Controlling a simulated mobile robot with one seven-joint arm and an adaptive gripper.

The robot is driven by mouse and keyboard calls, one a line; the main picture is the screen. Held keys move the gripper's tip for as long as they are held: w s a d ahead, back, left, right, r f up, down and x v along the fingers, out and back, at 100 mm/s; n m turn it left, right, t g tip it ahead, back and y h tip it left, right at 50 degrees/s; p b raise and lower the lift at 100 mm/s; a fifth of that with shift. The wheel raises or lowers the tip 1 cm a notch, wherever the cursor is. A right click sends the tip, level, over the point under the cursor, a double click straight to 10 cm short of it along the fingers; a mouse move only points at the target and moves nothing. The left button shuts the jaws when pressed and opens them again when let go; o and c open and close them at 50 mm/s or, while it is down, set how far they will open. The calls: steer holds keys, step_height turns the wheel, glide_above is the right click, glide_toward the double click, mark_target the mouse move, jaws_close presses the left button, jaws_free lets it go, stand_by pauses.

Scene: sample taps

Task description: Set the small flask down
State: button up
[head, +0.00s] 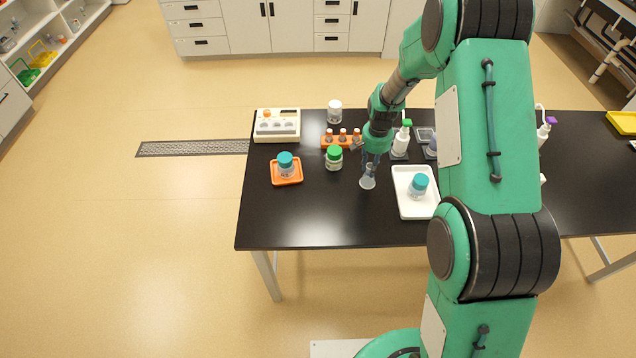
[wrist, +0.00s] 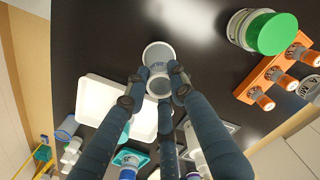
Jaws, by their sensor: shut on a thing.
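The small flask (head: 367,183) is clear and grey-looking, with a wide round base. My gripper (head: 371,164) is shut on its upper part, over the black table. In the wrist view my gripper's fingers (wrist: 157,84) close around the flask's neck, and its round base (wrist: 157,54) shows beyond them. The flask looks roughly upright. Whether its base touches the table or hangs just above it, I cannot tell.
A white tray (head: 417,210) with a teal-capped jar (head: 418,185) is close on the right. A green-capped jar (head: 334,158) and an orange vial rack (head: 342,140) stand to the left and behind. An orange tray (head: 299,179) holds another teal-capped jar. The table's front (head: 330,222) is clear.

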steer(key=s+a+n+b, duration=0.1)
steer(key=s+a+n, duration=0.4)
steer(key=s+a, duration=0.7)
steer(key=s+a+n+b, duration=0.1)
steer(key=s+a+n, duration=0.3)
steer(key=s+a, duration=0.8)
steer(key=a, duration=0.7)
steer(key=shift+a+r+n, duration=0.15)
steer(key=shift+a+n, duration=0.15)
steer(key=shift+n, duration=0.1)
steer(key=shift+w, duration=0.15)
steer(key=w+a+f, duration=0.1)
steer(key=w+a, duration=0.7)
steer(key=w, duration=0.5)
steer(key=shift+w+a+f+p, duration=0.2)
steer(key=shift+a+f+p, duration=0.05)
steer(key=shift+p, duration=0.15)
steer(key=shift+f, duration=0.1)
